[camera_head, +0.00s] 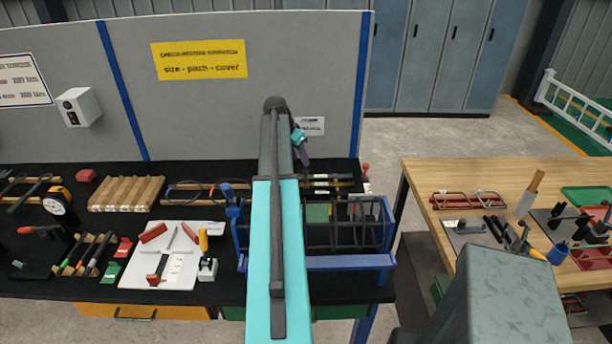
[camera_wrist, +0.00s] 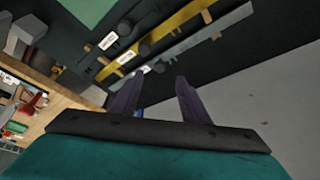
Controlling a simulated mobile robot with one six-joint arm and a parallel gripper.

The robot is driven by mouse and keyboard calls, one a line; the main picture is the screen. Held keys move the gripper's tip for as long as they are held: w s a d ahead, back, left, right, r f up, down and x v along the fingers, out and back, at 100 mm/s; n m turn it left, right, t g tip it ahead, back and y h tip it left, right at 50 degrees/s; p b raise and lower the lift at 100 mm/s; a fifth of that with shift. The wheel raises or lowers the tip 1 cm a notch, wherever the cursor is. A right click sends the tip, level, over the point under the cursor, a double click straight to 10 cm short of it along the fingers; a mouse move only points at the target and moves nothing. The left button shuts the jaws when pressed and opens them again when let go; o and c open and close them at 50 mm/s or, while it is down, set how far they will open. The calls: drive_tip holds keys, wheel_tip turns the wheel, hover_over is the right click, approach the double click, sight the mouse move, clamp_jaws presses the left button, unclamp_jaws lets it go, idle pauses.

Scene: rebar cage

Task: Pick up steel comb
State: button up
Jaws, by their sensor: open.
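Several flat bars lie side by side on the black bench top and show in the wrist view. One is a light grey metal strip (camera_wrist: 208,36), which looks like the steel comb. A yellow strip (camera_wrist: 184,20) lies beside it, and a darker grey strip (camera_wrist: 128,20) lies beyond that. In the head view the strips (camera_head: 328,183) are small, just right of my arm. My gripper (camera_wrist: 158,77) has two purple fingers spread apart with nothing between them. The fingertips appear near the light grey strip's edge; the height gap cannot be told. My gripper (camera_head: 303,155) is partly hidden by my arm in the head view.
A wire rebar cage (camera_head: 345,228) sits in a blue frame (camera_head: 350,262) in front of the strips. A grey panel (camera_head: 230,110) stands behind the bench. Wooden spacers (camera_head: 125,193) and a white board (camera_head: 160,260) lie left. A wooden table (camera_head: 445,190) stands right.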

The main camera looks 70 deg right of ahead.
sight(306, 170)
drive_tip(key=shift+x, duration=1.15)
drive_tip(key=shift+p, duration=0.35)
drive_tip(key=shift+p+x, duration=1)
drive_tip(key=shift+x, duration=0.2)
drive_tip(key=shift+p+x, duration=0.5)
drive_tip(key=shift+x, duration=0.85)
drive_tip(key=shift+d, duration=0.1)
drive_tip(key=shift+s, duration=0.1)
clamp_jaws()
